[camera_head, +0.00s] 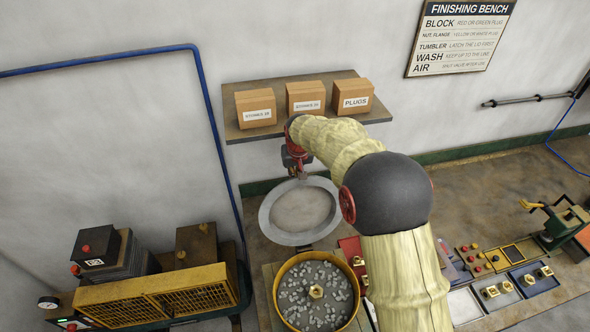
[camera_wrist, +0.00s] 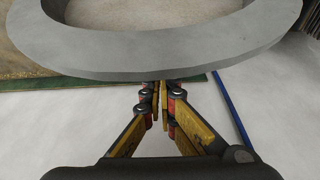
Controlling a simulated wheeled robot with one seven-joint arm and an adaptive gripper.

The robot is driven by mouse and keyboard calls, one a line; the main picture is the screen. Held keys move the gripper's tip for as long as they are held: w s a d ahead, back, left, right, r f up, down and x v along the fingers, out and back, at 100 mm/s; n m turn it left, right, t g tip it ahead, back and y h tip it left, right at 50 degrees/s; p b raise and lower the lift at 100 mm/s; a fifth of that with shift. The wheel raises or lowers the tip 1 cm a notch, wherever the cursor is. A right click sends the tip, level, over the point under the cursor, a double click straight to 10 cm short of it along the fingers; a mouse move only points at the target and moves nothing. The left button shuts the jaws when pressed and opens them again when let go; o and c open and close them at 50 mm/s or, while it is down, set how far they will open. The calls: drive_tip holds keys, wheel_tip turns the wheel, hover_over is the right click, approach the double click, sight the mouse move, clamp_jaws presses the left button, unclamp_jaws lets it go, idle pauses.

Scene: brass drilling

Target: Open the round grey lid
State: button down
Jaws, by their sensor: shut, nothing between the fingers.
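The round grey lid (camera_head: 270,222) is swung up off the yellow-rimmed tumbler bowl (camera_head: 276,292), behind it in the head view. The bowl's mouth is uncovered and shows pale chips with a brass part (camera_head: 316,291) among them. My gripper (camera_head: 295,175) is at the lid's far upper edge, shut and empty. In the wrist view the lid's thick grey rim (camera_wrist: 160,55) spans the top, and my gripper's closed fingertips (camera_wrist: 160,90) are right by its edge. I cannot tell whether they touch it.
A wall shelf (camera_head: 240,132) with cardboard boxes (camera_head: 305,97) is close above my gripper. A yellow-grilled machine (camera_head: 155,298) stands at left. Trays with brass parts (camera_head: 497,289) and a green press (camera_head: 565,225) lie right. My arm hides part of the bench.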

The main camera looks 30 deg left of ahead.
sight(298, 183)
drive_tip(key=shift+s+b, duration=0.1)
drive_tip(key=shift+b, duration=0.4)
drive_tip(key=s+d+b, duration=0.1)
drive_tip(key=s+r+t+b, duration=0.1)
drive_tip(key=b, duration=0.1)
drive_tip(key=shift+d+y+b, duration=0.3)
drive_tip(key=shift+d+y, duration=0.05)
drive_tip(key=shift+y, duration=0.05)
drive_tip(key=shift+s+d+r+b, duration=0.25)
drive_tip(key=shift+s+d+b, duration=0.05)
drive_tip(key=shift+s+d, duration=0.2)
drive_tip(key=shift+s+d+r+b, duration=0.25)
drive_tip(key=shift+s+d+b, duration=0.1)
drive_tip(key=shift+s, duration=0.1)
drive_tip(key=shift+r, duration=0.1)
